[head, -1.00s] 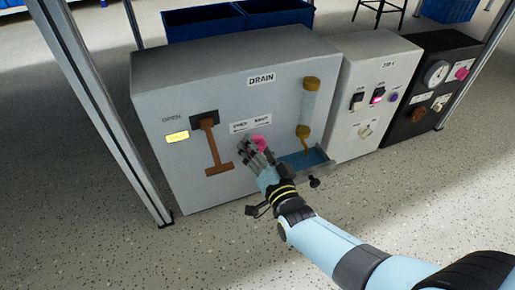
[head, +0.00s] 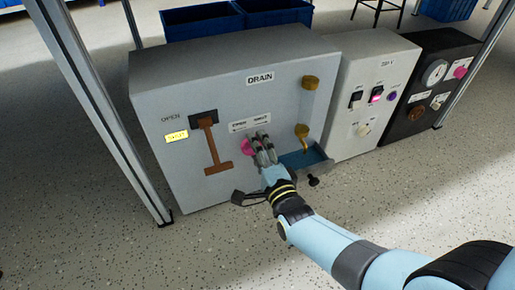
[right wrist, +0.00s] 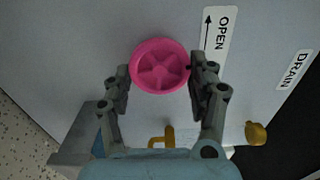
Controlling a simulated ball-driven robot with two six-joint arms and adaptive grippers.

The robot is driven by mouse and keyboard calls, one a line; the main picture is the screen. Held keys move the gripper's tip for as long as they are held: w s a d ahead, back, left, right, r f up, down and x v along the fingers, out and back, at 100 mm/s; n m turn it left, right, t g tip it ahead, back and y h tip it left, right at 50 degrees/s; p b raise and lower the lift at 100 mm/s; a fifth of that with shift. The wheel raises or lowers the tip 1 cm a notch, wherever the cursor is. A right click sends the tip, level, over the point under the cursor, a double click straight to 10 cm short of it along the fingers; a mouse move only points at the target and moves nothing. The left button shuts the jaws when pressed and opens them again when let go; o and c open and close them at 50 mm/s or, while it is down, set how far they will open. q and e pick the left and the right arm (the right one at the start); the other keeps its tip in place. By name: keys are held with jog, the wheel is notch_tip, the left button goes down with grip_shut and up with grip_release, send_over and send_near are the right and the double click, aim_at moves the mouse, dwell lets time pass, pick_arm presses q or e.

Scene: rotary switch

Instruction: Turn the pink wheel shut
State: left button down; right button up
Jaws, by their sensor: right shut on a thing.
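The pink wheel (head: 246,147) is on the front of the grey DRAIN panel (head: 225,98), just below a small label with OPEN and SHUT on it. My right gripper (head: 257,140) is at the wheel and partly covers its right side. In the right wrist view, the pink wheel (right wrist: 160,66) sits between the two fingers of my right gripper (right wrist: 160,72), which is shut on its rim. The label beside it shows OPEN and an arrow. My left gripper is not in view.
A brown T-shaped lever (head: 212,150) hangs left of the wheel, beside a lit yellow sign (head: 177,137). Brass fittings (head: 302,131) and a blue tray (head: 305,158) are on the right. A white switch box (head: 370,95) and a black panel (head: 436,85) stand further right.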

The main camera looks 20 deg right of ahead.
jog(key=shift+s+f+m, duration=0.1)
jog(key=shift+f+m, duration=0.05)
jog(key=shift+m, duration=0.65)
jog(key=o, duration=1.2)
jog(key=s, duration=0.7)
jog(key=shift+s+d, duration=0.15)
jog(key=shift+s, duration=0.05)
jog(key=shift+s, duration=0.1)
